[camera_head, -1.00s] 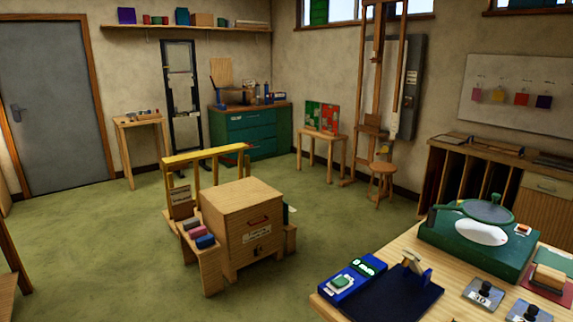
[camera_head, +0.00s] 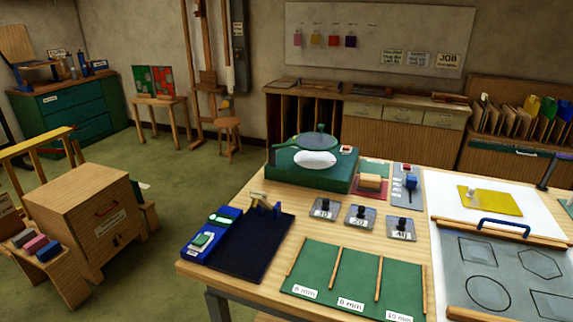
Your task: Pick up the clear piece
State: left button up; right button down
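I cannot single out a clear piece with certainty in the head view. A white oval thing (camera_head: 315,159) lies on the green machine (camera_head: 335,178) with a round dark-green plate above it, at the back left of the workbench. A yellow sheet (camera_head: 490,201) with a small pale knob-like thing on it lies on a white surface at the right. A grey panel (camera_head: 470,262) with outlined shapes, including a circle and a hexagon, lies at the right front, with a blue handle (camera_head: 504,228) at its far edge. Neither of my grippers is in view.
The workbench holds a blue device (camera_head: 212,232) with a dark plate, several black-knobbed grey plates (camera_head: 361,217) and a green board (camera_head: 321,266) with wooden strips. A wooden cabinet (camera_head: 80,215) stands at the left. Green floor (camera_head: 190,180) is open between cabinet and bench.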

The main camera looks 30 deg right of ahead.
aim_at(360, 217)
jog(key=z, duration=1.55)
